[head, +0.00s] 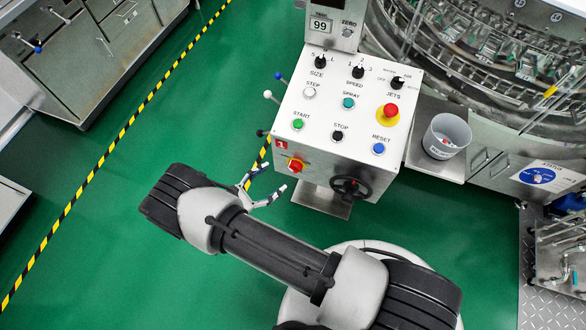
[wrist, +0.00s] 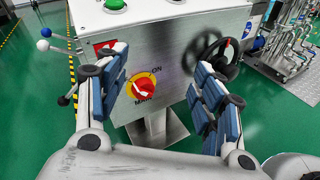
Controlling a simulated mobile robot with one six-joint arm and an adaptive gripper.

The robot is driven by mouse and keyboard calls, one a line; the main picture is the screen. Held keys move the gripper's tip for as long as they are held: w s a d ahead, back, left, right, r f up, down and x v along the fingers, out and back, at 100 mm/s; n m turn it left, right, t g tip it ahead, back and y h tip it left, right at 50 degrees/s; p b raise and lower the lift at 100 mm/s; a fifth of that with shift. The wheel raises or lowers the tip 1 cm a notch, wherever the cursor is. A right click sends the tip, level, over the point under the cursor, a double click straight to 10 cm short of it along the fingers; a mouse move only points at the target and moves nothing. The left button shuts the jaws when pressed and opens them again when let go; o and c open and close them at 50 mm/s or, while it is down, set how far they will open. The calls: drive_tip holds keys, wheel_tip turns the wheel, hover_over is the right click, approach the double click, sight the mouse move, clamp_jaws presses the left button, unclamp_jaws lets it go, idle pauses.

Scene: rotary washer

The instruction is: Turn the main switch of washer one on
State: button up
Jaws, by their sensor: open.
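The main switch is a red rotary handle on a yellow disc (head: 296,164), on the front face of the control console (head: 345,110). In the wrist view the switch (wrist: 143,88) has ON printed at its upper right and MAIN below it. The handle looks slanted, with a white mark on it; its exact setting is hard to read. A red plate with a 1 (head: 281,143) is just above and left of it. My gripper (head: 274,177) is open and empty in front of the console; in the wrist view its fingers (wrist: 160,65) stand either side of the switch, apart from it.
A black handwheel (head: 351,188) is right of the switch on the same face. Lever knobs (head: 268,94) stick out on the console's left side. Buttons and a red emergency stop (head: 390,111) are on top. A grey bin (head: 446,136) stands to the right. Green floor lies open at left.

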drive_tip(key=s+d+f+n+t+y, duration=0.1)
drive_tip(key=s+f+n+t+y, duration=0.25)
drive_tip(key=f, duration=0.35)
drive_tip(key=s+f+n+t+y, duration=0.2)
drive_tip(key=s+f+n+t, duration=0.1)
drive_tip(key=f+n, duration=0.3)
drive_tip(key=m+b, duration=0.1)
drive_tip(key=b, duration=0.1)
approach(293, 170)
drive_tip(key=x, duration=0.9)
drive_tip(key=shift+w+d+f, duration=0.1)
drive_tip(key=shift+w, duration=0.15)
drive_tip(key=c, duration=1)
